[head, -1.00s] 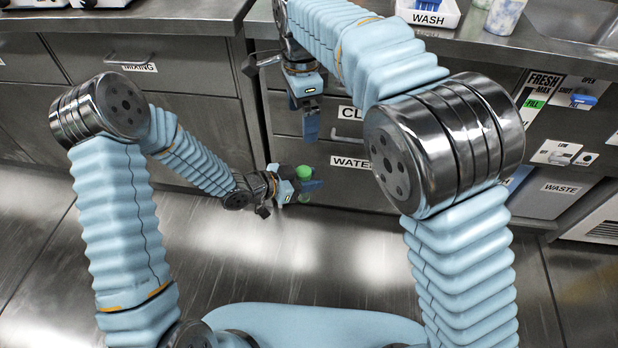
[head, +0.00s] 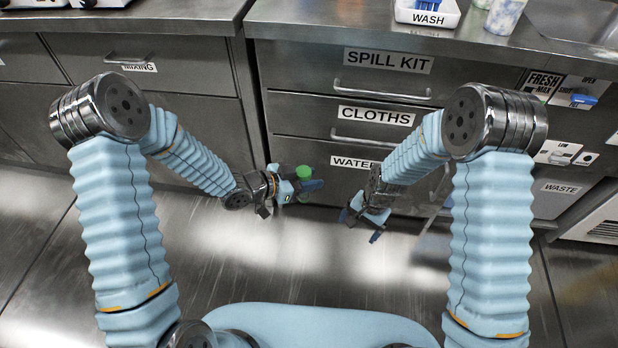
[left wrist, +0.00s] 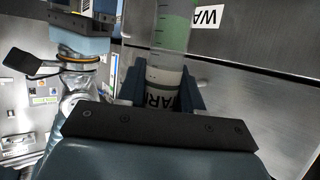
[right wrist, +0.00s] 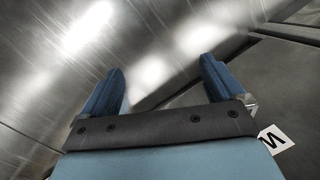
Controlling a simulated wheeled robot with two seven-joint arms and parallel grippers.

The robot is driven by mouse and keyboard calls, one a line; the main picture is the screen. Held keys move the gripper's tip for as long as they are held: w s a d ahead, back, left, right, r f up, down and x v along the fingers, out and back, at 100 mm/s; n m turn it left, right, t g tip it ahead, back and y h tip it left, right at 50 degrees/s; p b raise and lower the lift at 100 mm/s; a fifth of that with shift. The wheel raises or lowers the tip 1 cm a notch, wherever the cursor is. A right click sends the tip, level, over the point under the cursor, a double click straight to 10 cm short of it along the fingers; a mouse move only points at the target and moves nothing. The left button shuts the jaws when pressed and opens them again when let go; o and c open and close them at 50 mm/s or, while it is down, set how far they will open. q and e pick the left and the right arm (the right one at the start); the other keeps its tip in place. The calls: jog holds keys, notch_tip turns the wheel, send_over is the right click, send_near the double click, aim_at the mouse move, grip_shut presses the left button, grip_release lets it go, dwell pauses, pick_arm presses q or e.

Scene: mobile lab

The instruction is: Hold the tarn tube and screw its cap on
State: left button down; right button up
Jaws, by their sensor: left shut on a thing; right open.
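The tarn tube (left wrist: 172,40) is clear with green contents and a white band. Part of a dark-lettered label shows between the fingers in the left wrist view. My left gripper (left wrist: 163,92) is shut on the tube's labelled part. In the head view, the tube's round green end (head: 304,171) shows above the left gripper (head: 303,186); I cannot tell whether this end is capped. My right gripper (head: 362,225) is open and empty, a short way right of the tube. Its spread fingers (right wrist: 158,88) have nothing between them. I see no separate cap.
Steel drawers labelled SPILL KIT (head: 388,60), CLOTHS (head: 376,116) and WATER stand just beyond my grippers. A white WASH tray (head: 428,14) and a speckled cup (head: 505,14) stand on the counter above. The floor (head: 320,265) below the grippers is clear.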

jog(key=s+d+f+n+t+y, duration=0.1)
jog(key=s+f+n, duration=0.3)
jog(key=s, duration=1)
jog(key=shift+s+d+f+y, duration=0.2)
jog(key=shift+d+f+y, duration=0.15)
jog(key=shift+f+y, duration=0.25)
